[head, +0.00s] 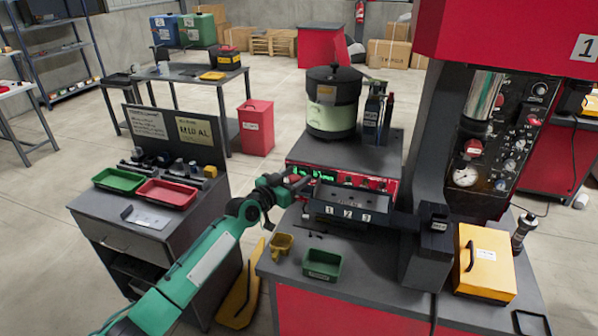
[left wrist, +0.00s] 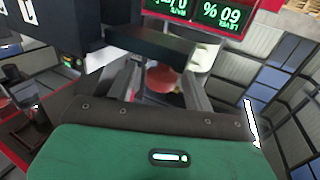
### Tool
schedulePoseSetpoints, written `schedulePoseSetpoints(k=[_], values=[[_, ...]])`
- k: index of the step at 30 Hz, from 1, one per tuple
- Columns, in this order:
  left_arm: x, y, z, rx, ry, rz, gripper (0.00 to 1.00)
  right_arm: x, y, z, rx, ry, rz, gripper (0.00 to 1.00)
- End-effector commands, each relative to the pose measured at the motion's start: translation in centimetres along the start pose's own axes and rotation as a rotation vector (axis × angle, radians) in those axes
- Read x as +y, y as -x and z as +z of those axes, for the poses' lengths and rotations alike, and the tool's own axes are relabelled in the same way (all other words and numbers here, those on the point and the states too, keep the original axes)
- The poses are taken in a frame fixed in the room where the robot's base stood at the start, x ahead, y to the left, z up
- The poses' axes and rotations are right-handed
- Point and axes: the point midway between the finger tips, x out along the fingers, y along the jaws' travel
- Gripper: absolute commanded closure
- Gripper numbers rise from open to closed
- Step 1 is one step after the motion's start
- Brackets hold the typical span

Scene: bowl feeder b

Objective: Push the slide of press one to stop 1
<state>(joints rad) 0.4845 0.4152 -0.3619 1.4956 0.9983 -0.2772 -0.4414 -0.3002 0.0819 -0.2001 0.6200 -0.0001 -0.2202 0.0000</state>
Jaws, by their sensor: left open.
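Press one, with a red head (head: 510,38) marked 1, stands at the right in the head view. Left of it, a dark slide unit with a plate (head: 346,214) numbered 1, 2, 3 sits in front of a red controller with a green display (head: 318,175). My left gripper (head: 299,184) is at the left end of this unit. In the left wrist view my left gripper (left wrist: 160,82) is open, with a blurred red round thing (left wrist: 162,77) showing between or beyond its fingers. A dark block (left wrist: 152,48) is close by; I cannot tell whether they touch. My right gripper is out of view.
A lidded bowl feeder (head: 333,105) stands behind the controller. A green tray (head: 322,264), a yellow scoop (head: 281,245) and a yellow box (head: 484,262) are on the bench. A side cabinet with green (head: 119,180) and red trays (head: 166,193) is at the left.

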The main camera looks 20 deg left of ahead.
Motion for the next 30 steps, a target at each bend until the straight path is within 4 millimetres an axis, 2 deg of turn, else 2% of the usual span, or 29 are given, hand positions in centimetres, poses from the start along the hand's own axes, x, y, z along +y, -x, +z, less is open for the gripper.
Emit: schedulePoseSetpoints(k=[6, 16, 17, 24, 30], values=[[0.0, -1.7, 0.0, 0.0, -0.001, 0.0, 0.48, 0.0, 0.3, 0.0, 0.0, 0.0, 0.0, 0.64], [0.0, -2.0, 0.1, 0.0, -0.001, -0.001, 0.48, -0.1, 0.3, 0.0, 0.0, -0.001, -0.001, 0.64], [0.0, -2.0, 0.1, 0.0, -0.001, -0.001, 0.52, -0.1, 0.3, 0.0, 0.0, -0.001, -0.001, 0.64], [0.0, -1.9, 0.1, 0.0, -0.001, -0.001, 0.99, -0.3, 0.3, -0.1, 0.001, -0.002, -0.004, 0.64], [0.0, -2.0, 0.1, 0.0, -0.001, 0.0, 1.0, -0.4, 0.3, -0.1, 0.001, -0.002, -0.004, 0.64]])
